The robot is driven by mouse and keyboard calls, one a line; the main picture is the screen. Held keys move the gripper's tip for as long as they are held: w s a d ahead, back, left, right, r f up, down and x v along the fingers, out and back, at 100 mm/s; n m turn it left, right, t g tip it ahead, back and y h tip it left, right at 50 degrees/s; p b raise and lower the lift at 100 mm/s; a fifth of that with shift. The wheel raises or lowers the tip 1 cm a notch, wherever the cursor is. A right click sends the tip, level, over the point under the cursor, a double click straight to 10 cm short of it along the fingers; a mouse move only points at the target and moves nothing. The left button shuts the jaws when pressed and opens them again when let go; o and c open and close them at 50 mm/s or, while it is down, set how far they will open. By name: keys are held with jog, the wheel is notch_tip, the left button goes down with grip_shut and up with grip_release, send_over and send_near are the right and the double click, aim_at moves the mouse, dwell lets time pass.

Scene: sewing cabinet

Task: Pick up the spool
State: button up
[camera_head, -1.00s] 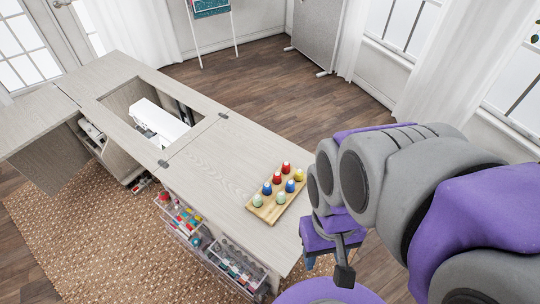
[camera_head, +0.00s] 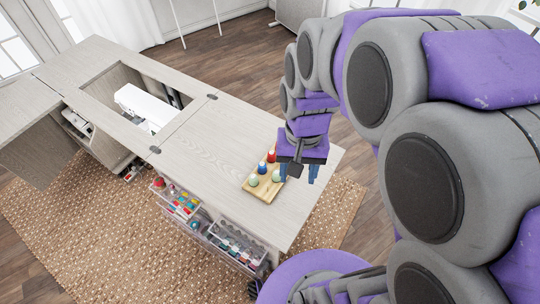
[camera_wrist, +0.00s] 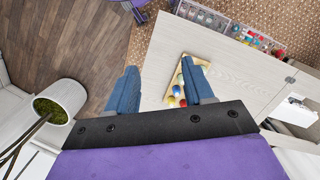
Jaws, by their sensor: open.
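Several coloured spools stand on a small wooden board (camera_head: 258,192) near the end of the cabinet top. My gripper (camera_head: 298,178) is open and empty, in front of the board's right side in this view. In the wrist view the two blue fingers (camera_wrist: 160,88) are wide apart.
The pale cabinet top (camera_head: 205,150) is clear left of the board. A white sewing machine (camera_head: 145,107) sits in the cabinet opening. Clear bins (camera_head: 238,243) of supplies hang at the front side. In the wrist view a potted plant (camera_wrist: 60,103) stands on the left.

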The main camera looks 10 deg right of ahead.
jog(key=w+d+f+m, duration=0.1)
jog(key=w+f+m, duration=0.2)
jog(key=w, duration=0.7)
jog(key=m+t+p, duration=0.1)
jog(key=m, duration=0.6)
send_over(272, 153)
jog(key=d, duration=0.2)
notch_tip(272, 153, down, 16)
jog(key=shift+y, duration=0.4)
jog(key=f+b, duration=0.1)
jog(key=f, duration=0.5)
jog(key=a+f+b, duration=0.1)
jog(key=f, duration=0.5)
jog(key=a+f+b, duration=0.1)
jog(key=f, duration=0.5)
jog(key=shift+s+a, duration=0.15)
jog(key=shift+s, duration=0.05)
jog(key=shift+r, duration=0.1)
jog(key=c, duration=0.8)
